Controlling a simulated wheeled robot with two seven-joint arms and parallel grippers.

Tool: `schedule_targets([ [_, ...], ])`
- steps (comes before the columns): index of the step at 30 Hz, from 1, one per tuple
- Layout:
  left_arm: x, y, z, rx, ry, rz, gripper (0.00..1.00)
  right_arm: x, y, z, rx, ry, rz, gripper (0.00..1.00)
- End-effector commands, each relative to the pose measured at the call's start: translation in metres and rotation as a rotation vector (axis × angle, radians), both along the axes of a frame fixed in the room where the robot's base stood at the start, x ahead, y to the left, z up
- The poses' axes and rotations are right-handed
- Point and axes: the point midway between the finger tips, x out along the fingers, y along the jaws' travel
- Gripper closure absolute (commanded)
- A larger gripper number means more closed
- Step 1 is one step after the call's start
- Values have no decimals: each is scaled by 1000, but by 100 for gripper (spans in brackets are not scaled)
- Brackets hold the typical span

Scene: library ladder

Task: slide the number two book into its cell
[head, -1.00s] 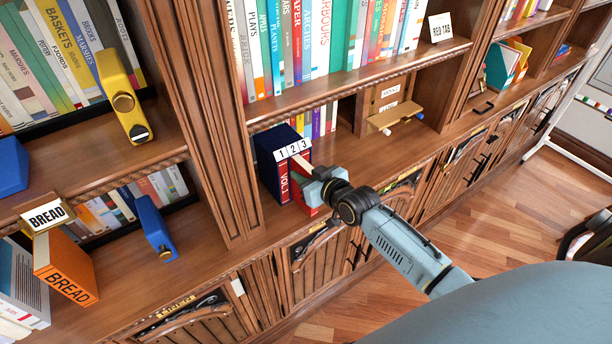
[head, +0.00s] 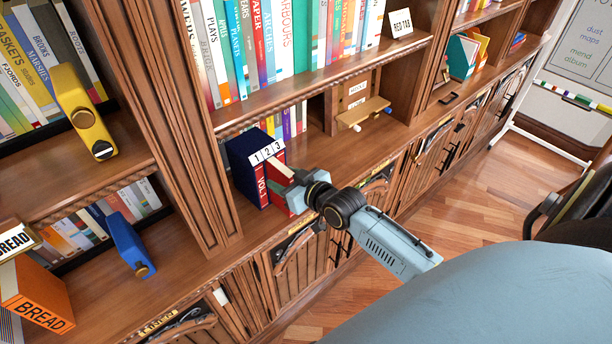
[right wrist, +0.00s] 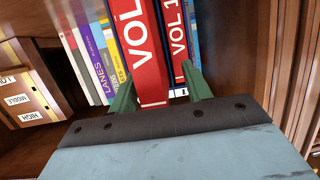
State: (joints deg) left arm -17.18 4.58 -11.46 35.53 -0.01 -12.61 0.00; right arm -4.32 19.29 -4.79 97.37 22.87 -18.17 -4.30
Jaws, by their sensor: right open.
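A dark blue holder (head: 243,148) stands on the shelf, with cells labelled 1, 2 and 3 along its top. A red book marked VOL 1 (head: 262,190) stands in the first cell; it also shows in the right wrist view (right wrist: 176,35). Beside it is the number two book (head: 278,199), red, upright, with its number hidden. In the right wrist view this book (right wrist: 143,50) looks nearer than VOL 1, so its spine sticks out further. My right gripper (head: 296,184) is open, its green fingers (right wrist: 155,76) on either side of the book's spine. My left gripper is out of view.
A wooden cubby (head: 357,98) with small labels stands right of the holder. Upright books (right wrist: 97,55) stand behind it. A thick wooden post (head: 185,150) borders it on the left. A yellow object (head: 85,110) and a blue one (head: 128,243) project from shelves further left.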

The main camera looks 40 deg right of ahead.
Motion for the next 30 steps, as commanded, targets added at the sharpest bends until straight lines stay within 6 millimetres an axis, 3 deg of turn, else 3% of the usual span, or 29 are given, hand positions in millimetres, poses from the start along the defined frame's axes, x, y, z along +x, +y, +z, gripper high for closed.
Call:
schedule_targets([
  [6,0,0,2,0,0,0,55,-48,-6,14,-2,1,2,51],
  [12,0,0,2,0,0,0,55,-79,-11,24,-2,1,2,51],
  [18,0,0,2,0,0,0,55,-93,-13,29,-1,0,1,51],
  [28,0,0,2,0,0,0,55,-95,-13,30,0,-2,1,51],
  [30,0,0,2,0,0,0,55,-95,-13,28,0,1,0,60],
])
